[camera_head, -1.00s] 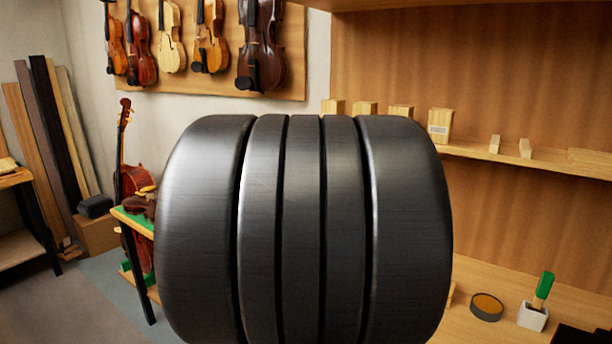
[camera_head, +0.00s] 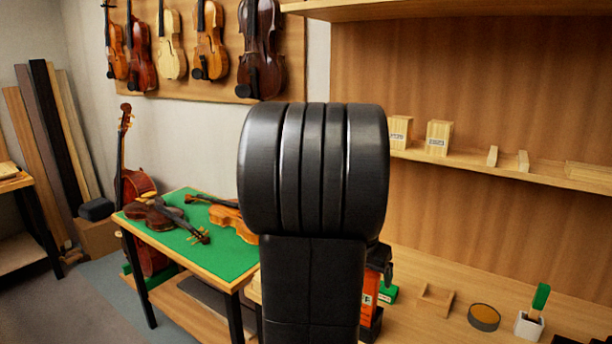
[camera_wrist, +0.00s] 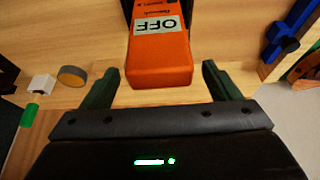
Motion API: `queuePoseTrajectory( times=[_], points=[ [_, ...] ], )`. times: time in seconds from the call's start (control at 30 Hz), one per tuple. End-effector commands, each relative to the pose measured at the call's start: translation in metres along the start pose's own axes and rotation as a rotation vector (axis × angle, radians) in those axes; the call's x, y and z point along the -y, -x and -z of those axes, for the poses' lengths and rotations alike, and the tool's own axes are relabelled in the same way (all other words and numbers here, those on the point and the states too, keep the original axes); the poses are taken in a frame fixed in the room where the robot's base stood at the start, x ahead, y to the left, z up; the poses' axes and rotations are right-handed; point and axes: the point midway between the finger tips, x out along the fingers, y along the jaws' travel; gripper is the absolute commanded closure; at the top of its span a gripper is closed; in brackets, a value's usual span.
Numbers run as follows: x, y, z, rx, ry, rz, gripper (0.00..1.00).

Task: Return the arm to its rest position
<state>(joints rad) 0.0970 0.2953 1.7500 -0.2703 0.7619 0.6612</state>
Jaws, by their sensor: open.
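My gripper (camera_wrist: 160,82) shows in the wrist view with its two dark green fingers apart and nothing held between them. An orange device labelled OFF (camera_wrist: 160,55) lies just ahead of the fingertips, apart from them as far as I can tell. In the head view, the large dark links of my own arm fill the middle, and my gripper is hidden behind them. The orange device (camera_head: 370,304) shows partly at the right edge of my arm, on the wooden bench (camera_head: 440,270).
A round tin (camera_head: 484,317) and a white pot with a green-handled tool (camera_head: 530,322) stand on the bench at right. A green-topped table (camera_head: 181,252) with violins is at left. A shelf (camera_head: 470,165) hangs above the bench.

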Motion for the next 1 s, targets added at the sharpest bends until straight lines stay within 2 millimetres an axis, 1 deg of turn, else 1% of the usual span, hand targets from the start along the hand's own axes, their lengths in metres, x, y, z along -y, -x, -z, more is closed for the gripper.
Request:
queuePoseTrajectory(
  times=[0.03, 0.07, 0.1, 0.2, 0.3, 0.77, 0.87, 1.0],
  points=[
    [0.000, 0.011, 0.005, 0.000, 0.000, 0.000, 0.17],
    [0.000, 0.014, 0.006, 0.000, 0.000, 0.000, 0.17],
    [0.000, 0.014, 0.006, 0.001, 0.001, -0.001, 0.17],
    [0.000, 0.024, 0.010, 0.000, 0.000, 0.000, 0.17],
    [0.000, 0.029, 0.012, 0.000, 0.000, 0.000, 0.17],
    [0.000, 0.031, 0.013, -0.001, 0.001, 0.001, 0.17],
    [-0.002, 0.033, 0.013, -0.003, 0.004, 0.005, 0.17],
    [-0.007, 0.042, 0.013, -0.012, 0.016, 0.018, 0.17]
  ],
)
